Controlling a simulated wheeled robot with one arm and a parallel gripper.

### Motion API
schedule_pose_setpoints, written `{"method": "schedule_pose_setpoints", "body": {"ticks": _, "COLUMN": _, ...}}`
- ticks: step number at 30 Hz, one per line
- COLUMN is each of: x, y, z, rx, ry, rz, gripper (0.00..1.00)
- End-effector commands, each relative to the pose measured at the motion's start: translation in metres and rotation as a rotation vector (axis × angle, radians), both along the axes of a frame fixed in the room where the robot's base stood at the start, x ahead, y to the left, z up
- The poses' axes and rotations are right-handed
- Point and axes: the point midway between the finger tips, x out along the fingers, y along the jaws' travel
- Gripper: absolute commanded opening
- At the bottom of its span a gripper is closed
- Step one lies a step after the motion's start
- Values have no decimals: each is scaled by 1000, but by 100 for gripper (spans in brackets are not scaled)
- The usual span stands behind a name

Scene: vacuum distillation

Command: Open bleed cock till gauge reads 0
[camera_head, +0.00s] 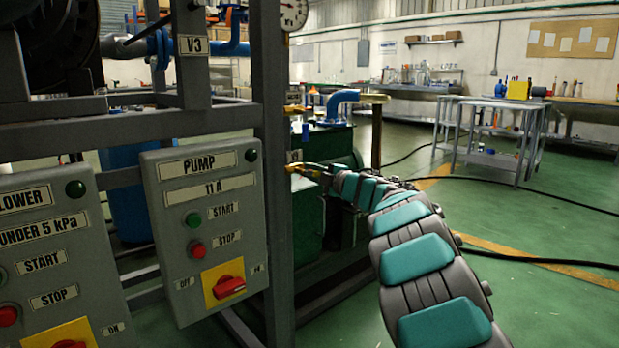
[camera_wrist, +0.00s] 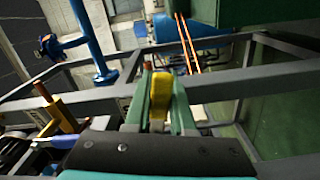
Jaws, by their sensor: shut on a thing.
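My gripper (camera_wrist: 160,88) is shut on a yellow handle (camera_wrist: 160,96), which stands between its two green fingers in the wrist view. The handle appears to be the bleed cock's lever. In the head view my gripper (camera_head: 308,170) is beside the grey frame post, at the far end of my teal and grey arm. The cock's body and how far it is turned cannot be made out. A round white gauge (camera_head: 294,14) shows at the top of the head view. Its upper part is cut off and its reading is too small to tell.
The grey PUMP box (camera_head: 206,228) and a second control box (camera_head: 48,255) are at the left. The grey post (camera_head: 274,120) stands close to my gripper. A dark green tank (camera_head: 330,145) is behind. Green floor at the right is open, with black hoses (camera_head: 540,262) across it.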

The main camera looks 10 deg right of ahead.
Motion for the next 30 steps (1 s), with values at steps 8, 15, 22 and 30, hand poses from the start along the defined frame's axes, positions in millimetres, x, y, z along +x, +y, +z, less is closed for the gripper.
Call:
{"method": "schedule_pose_setpoints", "body": {"ticks": 8, "x": 1, "y": -2, "z": 4, "rx": -116, "ry": -63, "rz": 0, "gripper": 0}}
{"method": "schedule_pose_setpoints", "body": {"ticks": 15, "x": 1, "y": -2, "z": 6, "rx": -156, "ry": -86, "rz": -1, "gripper": 0}}
{"method": "schedule_pose_setpoints", "body": {"ticks": 22, "x": 1, "y": -2, "z": 7, "rx": -160, "ry": -90, "rz": 0, "gripper": 0}}
{"method": "schedule_pose_setpoints", "body": {"ticks": 30, "x": 1, "y": -2, "z": 7, "rx": -159, "ry": -89, "rz": 0, "gripper": 31}}
